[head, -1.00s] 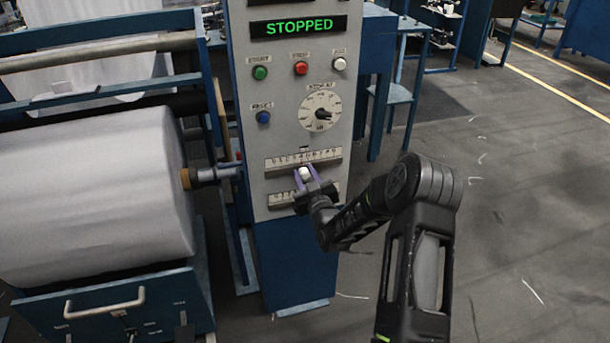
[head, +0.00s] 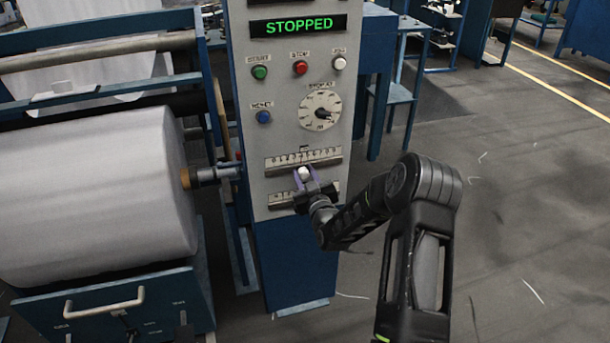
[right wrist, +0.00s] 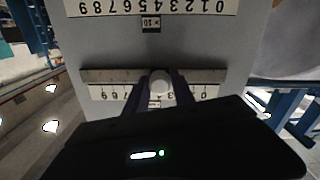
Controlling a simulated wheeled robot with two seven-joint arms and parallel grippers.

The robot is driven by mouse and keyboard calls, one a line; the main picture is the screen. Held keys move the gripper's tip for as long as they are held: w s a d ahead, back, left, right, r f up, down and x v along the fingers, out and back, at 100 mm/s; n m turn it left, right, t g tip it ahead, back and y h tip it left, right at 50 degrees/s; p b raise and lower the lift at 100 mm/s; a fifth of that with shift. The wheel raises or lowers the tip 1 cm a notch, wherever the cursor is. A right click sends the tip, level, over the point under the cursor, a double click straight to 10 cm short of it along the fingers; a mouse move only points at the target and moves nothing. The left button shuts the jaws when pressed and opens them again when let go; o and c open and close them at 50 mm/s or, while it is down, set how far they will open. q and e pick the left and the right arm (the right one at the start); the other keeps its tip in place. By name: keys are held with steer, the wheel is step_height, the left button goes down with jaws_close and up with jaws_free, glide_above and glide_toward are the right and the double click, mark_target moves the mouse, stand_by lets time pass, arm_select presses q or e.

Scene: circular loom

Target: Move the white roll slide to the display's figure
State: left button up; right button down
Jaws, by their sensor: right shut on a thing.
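The display (head: 298,25) at the top of the panel reads STOPPED in green. It shows no figure. My left gripper is not in view.
The panel also carries a round dial (head: 320,111) and green, red, white and blue buttons. A large white roll (head: 90,195) on a blue frame stands to the left. Open floor lies to the right.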

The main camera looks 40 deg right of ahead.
steer(key=shift+w+a+b, duration=0.3)
steer(key=shift+a+b, duration=0.25)
steer(key=shift+a, duration=0.35)
steer(key=c, duration=1.1)
jaws_free()
steer(key=shift+c, duration=0.2)
steer(key=v, duration=0.7)
steer(key=shift+s+a+b, duration=0.15)
steer(key=shift+s+b, duration=0.25)
